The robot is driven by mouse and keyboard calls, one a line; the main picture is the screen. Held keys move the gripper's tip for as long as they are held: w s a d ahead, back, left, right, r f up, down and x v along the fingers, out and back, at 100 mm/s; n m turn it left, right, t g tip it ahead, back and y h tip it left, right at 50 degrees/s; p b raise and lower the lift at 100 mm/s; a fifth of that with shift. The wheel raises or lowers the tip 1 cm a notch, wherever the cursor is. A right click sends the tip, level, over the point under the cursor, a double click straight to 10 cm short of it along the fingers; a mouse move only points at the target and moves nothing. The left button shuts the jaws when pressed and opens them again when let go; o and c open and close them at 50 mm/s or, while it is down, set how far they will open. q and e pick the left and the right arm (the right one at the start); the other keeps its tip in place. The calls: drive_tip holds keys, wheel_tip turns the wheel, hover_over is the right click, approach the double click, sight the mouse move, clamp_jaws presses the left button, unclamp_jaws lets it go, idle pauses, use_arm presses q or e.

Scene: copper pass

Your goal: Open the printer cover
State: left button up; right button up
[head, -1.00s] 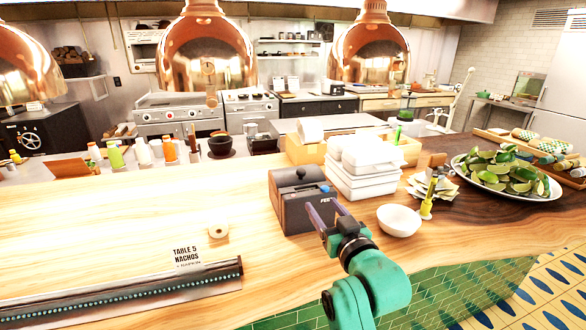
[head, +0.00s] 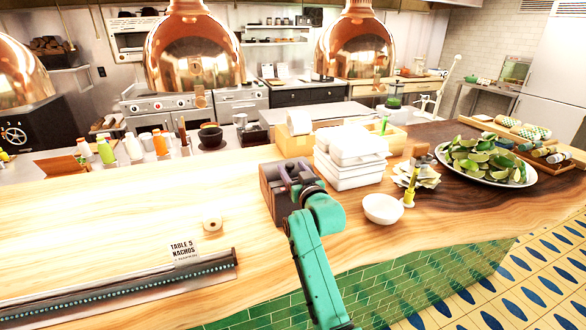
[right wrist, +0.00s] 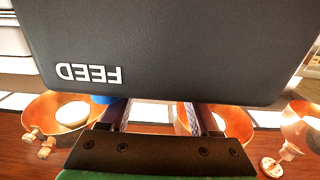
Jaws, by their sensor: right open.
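The printer (head: 271,193) is a dark grey box on the wooden counter, left of the stacked white containers. My right gripper (head: 293,172) is open at the printer, its two purple fingers over the upper front. The gripper and wrist hide much of the printer's front and top, so I cannot tell whether the cover is raised. In the right wrist view a dark panel of the printer (right wrist: 190,50), marked FEED upside down, fills the upper middle. A blue button (right wrist: 103,99) shows at its edge beside a finger. The fingertips are hidden behind the panel. My left gripper is not in view.
A paper roll (head: 212,224), a TABLE 5 NACHOS ticket (head: 184,251) and a ticket rail (head: 120,289) lie to the left. White containers (head: 350,165), a white bowl (head: 383,208) and a lime platter (head: 525,180) stand right. Copper lamps (head: 194,50) hang above. The left counter is mostly clear.

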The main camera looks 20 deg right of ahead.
drive_tip(key=shift+f, duration=0.1)
clamp_jaws()
drive_tip(key=shift+w, duration=0.1)
idle(1.1)
